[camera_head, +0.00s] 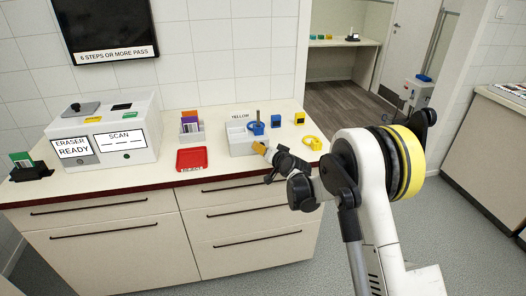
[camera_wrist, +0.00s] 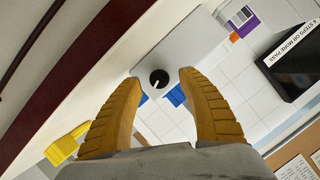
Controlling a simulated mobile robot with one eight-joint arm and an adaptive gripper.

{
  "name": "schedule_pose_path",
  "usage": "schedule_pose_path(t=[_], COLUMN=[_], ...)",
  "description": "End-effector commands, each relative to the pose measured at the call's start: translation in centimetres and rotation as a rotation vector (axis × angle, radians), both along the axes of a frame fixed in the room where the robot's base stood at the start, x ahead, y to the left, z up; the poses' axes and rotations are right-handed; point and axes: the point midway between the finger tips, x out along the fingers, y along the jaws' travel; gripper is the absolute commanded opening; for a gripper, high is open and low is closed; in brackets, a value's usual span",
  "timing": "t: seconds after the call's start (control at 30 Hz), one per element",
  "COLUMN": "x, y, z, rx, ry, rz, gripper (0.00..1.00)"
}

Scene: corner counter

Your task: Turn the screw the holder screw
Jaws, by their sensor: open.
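The holder (camera_head: 240,139) is a pale box on the counter under a "YELLOW" label, with a grey post and a blue ring part at its right. The holder screw (camera_wrist: 159,78) is a round black knob with a white mark, on the holder's pale face (camera_wrist: 165,45) in the wrist view. My gripper (camera_head: 260,148) is at the holder's front right. In the wrist view my gripper (camera_wrist: 159,82) is open, with one yellow finger on each side of the knob and gaps between. The depth between fingertips and knob is hard to tell. The knob is not visible in the head view.
A red tray (camera_head: 192,159) and a rack of coloured cards (camera_head: 191,127) are left of the holder. A yellow ring part (camera_head: 313,142) and blue (camera_head: 276,121) and yellow (camera_head: 299,118) blocks are right. An eraser machine (camera_head: 105,135) stands farther left.

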Motion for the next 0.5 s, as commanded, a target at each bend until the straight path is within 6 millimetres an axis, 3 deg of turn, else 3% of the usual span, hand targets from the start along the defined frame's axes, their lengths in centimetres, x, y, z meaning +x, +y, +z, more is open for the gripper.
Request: schedule_pose_path(t=[0.2,0.47,0.5], x=[1.6,1.7,1.7], y=[0.8,0.9,0.9], z=[-0.6,-0.6,-0.6], rx=[-0.002,-0.001,-0.001], ry=[-0.001,0.0,0.0], rz=[0.001,0.0,0.001], gripper=[0.48,0.48,0.43])
